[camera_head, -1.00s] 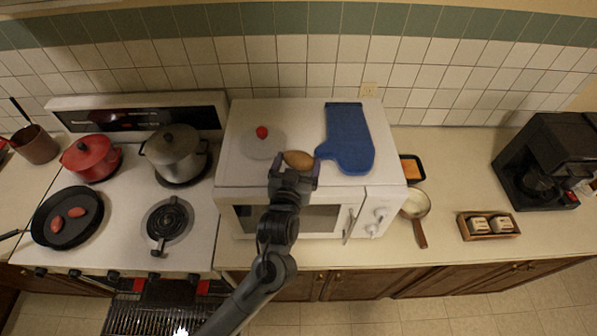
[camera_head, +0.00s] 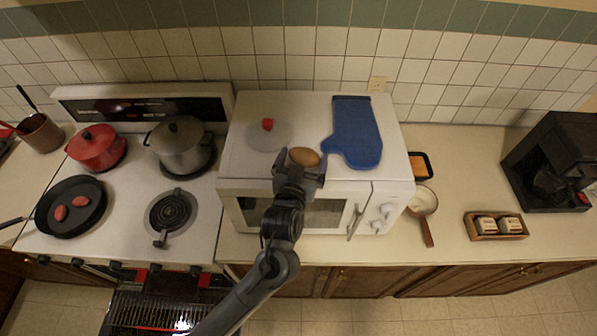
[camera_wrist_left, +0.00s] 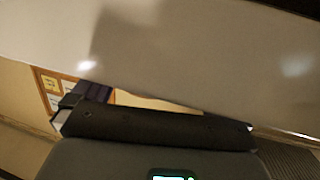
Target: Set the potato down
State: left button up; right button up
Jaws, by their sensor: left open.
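The brown potato (camera_head: 305,157) is at the front of the white microwave's top (camera_head: 236,166), in the head view. My left gripper (camera_head: 302,166) is open, with its fingers on either side of the potato. I cannot tell whether the potato touches a finger or rests fully on the microwave. The gripper body hides the potato's near side. In the left wrist view, part of my dark gripper (camera_wrist_left: 150,128) shows against a pale surface, and the potato cannot be made out. My right gripper is not in view.
A blue oven mitt (camera_head: 355,130) lies right of the potato. A pale round lid with a red knob (camera_head: 267,125) lies behind left. The stove at left holds a red pot (camera_head: 96,150), a grey pot (camera_head: 180,149) and a frying pan (camera_head: 72,207). The counter at right has free room.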

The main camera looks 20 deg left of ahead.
pick_arm(q)
jog(key=b+v, duration=0.1)
jog(key=v, duration=1.1)
jog(key=s+a+f+m+g+h, duration=0.1)
jog(key=s+a+f+g+h, duration=0.1)
jog(key=s+f+g, duration=0.3)
jog(key=s+a+f+m+g+h, duration=0.1)
jog(key=s+f+g, duration=0.3)
jog(key=s+f, duration=0.5)
notch_tip(320, 180, down, 3)
jog(key=shift+a+r+m+g+h, duration=0.15)
jog(key=shift+a+m+g+h, duration=0.3)
jog(key=shift+m, duration=0.35)
jog(key=s+a, duration=0.1)
jog(key=s+a+f+g, duration=0.1)
jog(key=s, duration=0.1)
jog(key=s+a+f+g+y, duration=0.1)
jog(key=s, duration=0.1)
jog(key=shift+s+g, duration=0.15)
jog(key=shift+g, duration=0.1)
jog(key=shift+c, duration=1.1)
jog(key=shift+f, duration=0.1)
